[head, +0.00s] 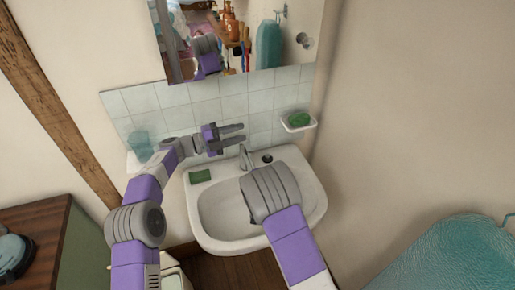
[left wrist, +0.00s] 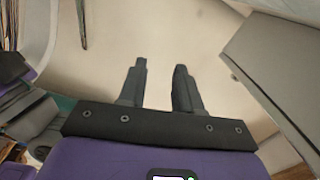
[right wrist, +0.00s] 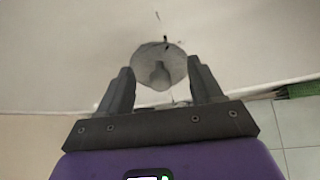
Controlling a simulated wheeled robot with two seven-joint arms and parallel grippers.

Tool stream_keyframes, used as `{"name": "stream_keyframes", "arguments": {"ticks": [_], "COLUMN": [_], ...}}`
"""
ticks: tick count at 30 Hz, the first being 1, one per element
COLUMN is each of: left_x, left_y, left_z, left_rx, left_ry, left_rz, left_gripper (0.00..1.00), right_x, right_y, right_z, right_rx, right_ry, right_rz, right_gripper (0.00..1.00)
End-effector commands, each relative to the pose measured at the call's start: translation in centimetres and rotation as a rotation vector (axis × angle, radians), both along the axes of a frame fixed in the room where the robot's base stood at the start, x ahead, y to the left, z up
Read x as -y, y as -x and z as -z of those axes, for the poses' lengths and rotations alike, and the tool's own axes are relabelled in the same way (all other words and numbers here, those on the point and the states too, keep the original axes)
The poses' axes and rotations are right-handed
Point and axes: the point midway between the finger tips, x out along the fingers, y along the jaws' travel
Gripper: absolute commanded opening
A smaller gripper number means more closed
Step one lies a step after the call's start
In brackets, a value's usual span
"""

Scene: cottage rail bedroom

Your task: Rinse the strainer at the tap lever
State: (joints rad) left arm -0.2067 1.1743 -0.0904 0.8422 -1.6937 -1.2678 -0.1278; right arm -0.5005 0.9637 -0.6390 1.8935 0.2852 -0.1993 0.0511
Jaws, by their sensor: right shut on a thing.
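The strainer (right wrist: 160,68), a grey rounded piece, sits between the fingertips of my right gripper (right wrist: 162,82) in the right wrist view, over the pale basin. In the head view my right forearm hides that gripper and the strainer. The tap (head: 244,157) stands at the back rim of the white washbasin (head: 316,200). My left gripper (head: 238,134) is above and behind the tap, close to the tiles, with its fingers apart and nothing between them. It also shows open in the left wrist view (left wrist: 160,70).
A green sponge (head: 200,176) lies on the basin's left rim. A soap dish (head: 299,127) holds a green thing (head: 299,118) on the right wall tiles. A cup (head: 141,145) stands at the left. A mirror (head: 240,40) hangs above. A wooden-topped cabinet (head: 50,225) is at lower left.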

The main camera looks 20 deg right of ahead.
Motion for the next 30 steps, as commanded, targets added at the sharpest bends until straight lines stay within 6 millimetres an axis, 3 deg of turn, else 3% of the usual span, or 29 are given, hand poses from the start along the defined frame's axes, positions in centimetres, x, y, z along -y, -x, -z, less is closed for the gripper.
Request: {"name": "stream_keyframes", "arguments": {"ticks": [8, 17, 18, 24, 30], "left_x": [-0.4, -0.4, 1.0, 5.1, 6.7], "left_y": [0.4, 0.4, 0.4, 0.3, 0.2], "left_z": [2.8, 9.2, 8.7, 8.7, 8.6], "left_rx": [0.008, 0.008, 0.014, 0.014, 0.013], "left_ry": [-0.035, -0.033, -0.031, -0.033, -0.032], "left_rz": [0.027, 0.023, 0.029, 0.026, 0.025], "left_gripper": [0.34, 0.34, 0.34, 0.34, 0.34], "right_x": [0.0, 0.0, 0.0, 0.0, 0.0], "right_y": [0.0, 0.0, 0.0, 0.0, 0.0], "right_z": [0.0, 0.0, 0.0, 0.0, 0.0], "right_rx": [0.0, 0.0, 0.0, 0.0, 0.0], "right_ry": [0.0, 0.0, 0.0, 0.0, 0.0], "right_rz": [0.0, 0.0, 0.0, 0.0, 0.0], "right_gripper": [0.27, 0.27, 0.27, 0.27, 0.27]}}
